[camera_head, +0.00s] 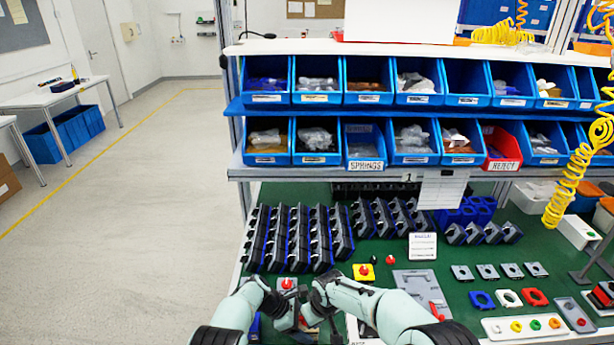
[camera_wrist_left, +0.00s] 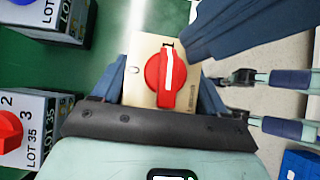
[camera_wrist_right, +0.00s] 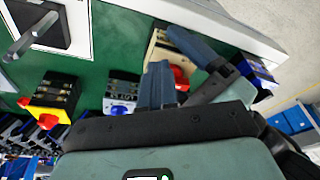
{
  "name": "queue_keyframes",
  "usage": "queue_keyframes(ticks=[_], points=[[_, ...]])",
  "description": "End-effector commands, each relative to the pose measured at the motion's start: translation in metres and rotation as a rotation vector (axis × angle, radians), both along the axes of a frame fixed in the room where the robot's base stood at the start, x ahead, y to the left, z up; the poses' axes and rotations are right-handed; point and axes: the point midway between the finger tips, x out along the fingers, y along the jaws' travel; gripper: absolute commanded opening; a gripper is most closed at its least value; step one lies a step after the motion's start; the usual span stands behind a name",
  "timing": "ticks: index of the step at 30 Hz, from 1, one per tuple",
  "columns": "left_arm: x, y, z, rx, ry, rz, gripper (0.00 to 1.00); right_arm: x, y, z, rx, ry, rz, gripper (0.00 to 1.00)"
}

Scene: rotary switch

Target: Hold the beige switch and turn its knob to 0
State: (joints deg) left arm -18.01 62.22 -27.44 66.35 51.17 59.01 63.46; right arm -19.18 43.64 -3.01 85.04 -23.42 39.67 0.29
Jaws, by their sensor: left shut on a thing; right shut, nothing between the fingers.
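The beige switch (camera_wrist_left: 134,88) with a red knob (camera_wrist_left: 154,75) sits between the fingers of my left gripper (camera_wrist_left: 160,92), which is shut on its body. A white line on the knob runs roughly up and down in the left wrist view. My right gripper (camera_wrist_right: 160,78) is shut and empty close beside the knob. It also shows in the left wrist view (camera_wrist_left: 235,28), at upper right of the knob.
A grey switch with a red knob (camera_wrist_left: 8,132), labelled LOT 35, stands left of my left gripper. A yellow switch with a red knob (camera_head: 363,271) and rows of dark switches (camera_head: 300,238) stand behind on the green table. Blue bins (camera_head: 318,82) line the shelf above.

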Motion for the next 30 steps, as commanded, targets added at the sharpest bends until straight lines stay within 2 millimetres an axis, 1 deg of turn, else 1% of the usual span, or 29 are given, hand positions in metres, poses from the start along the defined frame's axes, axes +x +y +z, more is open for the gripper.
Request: queue_keyframes(ticks=[11,20,23,30], points=[[-0.001,-0.001,0.0,-0.001,0.001,-0.003,0.41,0.001,-0.001,0.0,0.001,-0.003,-0.001,0.0],[-0.001,-0.001,0.0,-0.001,0.001,-0.003,0.41,-0.004,-0.007,0.001,0.001,-0.003,-0.001,0.0],[0.0,-0.001,0.0,-0.001,0.0,-0.003,0.41,-0.004,-0.007,0.007,0.002,-0.005,0.0,0.0],[0.0,0.0,0.0,-0.001,0.0,-0.001,0.41,-0.004,-0.006,0.035,0.002,-0.005,0.0,0.0]])
